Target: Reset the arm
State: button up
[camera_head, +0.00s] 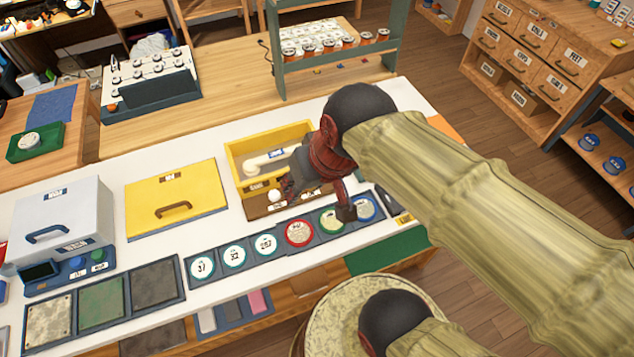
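My gripper (318,196) is at the end of my bamboo-like arm, which reaches in from the right. It hangs over the white worktop (225,222), by the front edge of an open yellow box (235,150). A white handset-like object (272,158) lies in that box. The fingers are small, dark and partly hidden by the wrist, so I cannot tell whether they are open or shut. A small white round object (274,195) shows just left of the fingers. I cannot tell whether the gripper touches it.
A row of round dials, including a red-rimmed one (299,232), lies in front of the gripper. A closed yellow box (175,198) and a white box (62,220) stand left. A green-framed rack (335,50) stands behind. Dark, green and grey pads (103,302) lie front left.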

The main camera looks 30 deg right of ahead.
jog(key=shift+s+d+r+n+t+h, duration=0.3)
jog(key=shift+s+d, duration=0.1)
jog(key=shift+d, duration=0.15)
jog(key=shift+s+d+r+n+t+h, duration=0.25)
jog(key=shift+s+d+n+t, duration=0.1)
jog(key=shift+d, duration=0.2)
